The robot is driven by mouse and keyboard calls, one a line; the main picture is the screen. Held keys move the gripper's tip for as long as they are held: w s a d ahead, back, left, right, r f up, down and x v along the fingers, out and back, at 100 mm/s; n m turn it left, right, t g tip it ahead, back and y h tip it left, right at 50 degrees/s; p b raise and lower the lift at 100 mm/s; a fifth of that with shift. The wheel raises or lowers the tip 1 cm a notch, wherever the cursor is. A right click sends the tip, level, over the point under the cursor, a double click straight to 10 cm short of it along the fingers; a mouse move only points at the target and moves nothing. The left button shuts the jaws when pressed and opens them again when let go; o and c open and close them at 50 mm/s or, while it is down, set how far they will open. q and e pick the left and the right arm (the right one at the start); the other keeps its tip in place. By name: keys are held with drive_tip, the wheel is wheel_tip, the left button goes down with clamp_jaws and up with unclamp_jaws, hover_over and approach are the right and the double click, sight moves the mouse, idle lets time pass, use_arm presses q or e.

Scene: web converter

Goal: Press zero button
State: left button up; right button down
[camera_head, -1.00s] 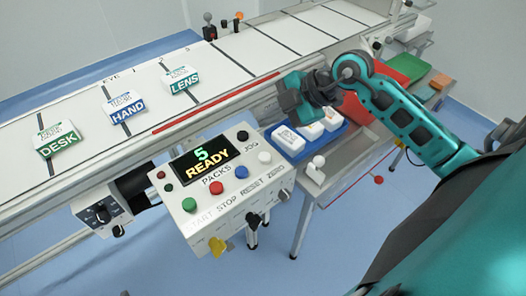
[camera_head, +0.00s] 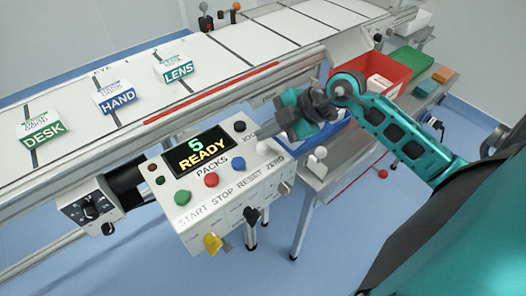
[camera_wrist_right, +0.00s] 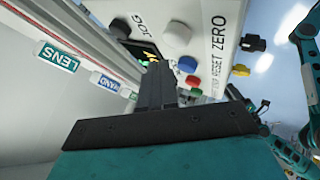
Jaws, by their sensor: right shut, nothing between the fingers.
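The white zero button (camera_head: 262,147) is at the right end of the button row on the white control panel (camera_head: 229,212), beside the printed word ZERO. It also shows in the right wrist view (camera_wrist_right: 177,38). My right gripper (camera_head: 268,134) is shut and empty, its fingertips just above the button in the head view. In the right wrist view its fingers (camera_wrist_right: 157,75) point toward the panel, with the tips a little below and left of the button. I cannot tell whether they touch the panel. The panel display (camera_head: 201,150) reads 5 READY. My left gripper is not in view.
Green (camera_head: 183,197), red (camera_head: 211,180) and blue (camera_head: 238,163) buttons sit left of the white one, and a black JOG knob (camera_head: 239,126) behind it. A conveyor (camera_head: 225,60) carries HAND, DESK and LENS packs. A red bin (camera_head: 384,78) stands at the right.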

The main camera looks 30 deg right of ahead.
drive_tip(key=shift+f, duration=0.35)
idle(1.5)
drive_tip(key=shift+f, duration=0.1)
drive_tip(key=shift+f, duration=0.3)
drive_tip(key=shift+f, duration=0.1)
idle(0.5)
